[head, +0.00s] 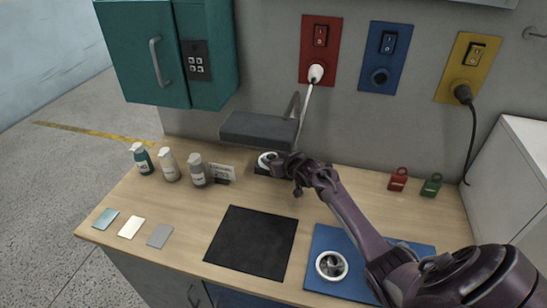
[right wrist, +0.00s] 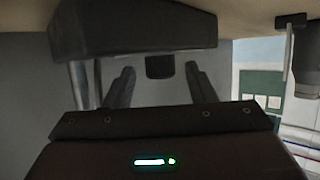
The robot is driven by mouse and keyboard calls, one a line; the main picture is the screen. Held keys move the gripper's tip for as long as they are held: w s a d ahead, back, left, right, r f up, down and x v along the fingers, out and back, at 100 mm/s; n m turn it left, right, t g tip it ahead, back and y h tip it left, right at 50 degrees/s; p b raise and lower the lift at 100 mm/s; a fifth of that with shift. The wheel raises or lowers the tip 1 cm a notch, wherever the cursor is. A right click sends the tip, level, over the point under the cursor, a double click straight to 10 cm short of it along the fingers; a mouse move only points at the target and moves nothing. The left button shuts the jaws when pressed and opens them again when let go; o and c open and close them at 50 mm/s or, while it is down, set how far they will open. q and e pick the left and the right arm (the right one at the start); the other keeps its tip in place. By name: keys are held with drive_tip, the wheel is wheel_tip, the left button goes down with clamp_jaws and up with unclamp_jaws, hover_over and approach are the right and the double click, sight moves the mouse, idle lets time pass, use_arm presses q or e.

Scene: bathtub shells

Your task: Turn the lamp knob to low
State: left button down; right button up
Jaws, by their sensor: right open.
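The lamp has a dark flat head (head: 258,129), a thin grey post (head: 292,107) and a small base at the back of the counter. A round white dial (head: 266,160) shows on the base, partly covered by my right gripper (head: 284,164). In the right wrist view the scene is upside down, and the dark lamp base (right wrist: 130,28) fills the top. A small dark block, seemingly the knob (right wrist: 159,66), stands out from it. The open right fingers (right wrist: 160,86) appear on either side of that block; contact cannot be told. The knob's setting is not readable. My left gripper is not in view.
Several bottles (head: 169,166) and a small sign (head: 222,172) stand left of the lamp. A black mat (head: 252,243) and blue mat (head: 328,242) lie in front.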

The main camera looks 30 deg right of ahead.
drive_tip(key=shift+w, duration=0.3)
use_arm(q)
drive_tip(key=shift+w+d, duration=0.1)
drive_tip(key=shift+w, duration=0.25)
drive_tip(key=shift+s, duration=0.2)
use_arm(e)
drive_tip(key=c, duration=1)
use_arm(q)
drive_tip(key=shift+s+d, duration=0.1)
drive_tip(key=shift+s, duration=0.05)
use_arm(e)
drive_tip(key=shift+o, duration=0.2)
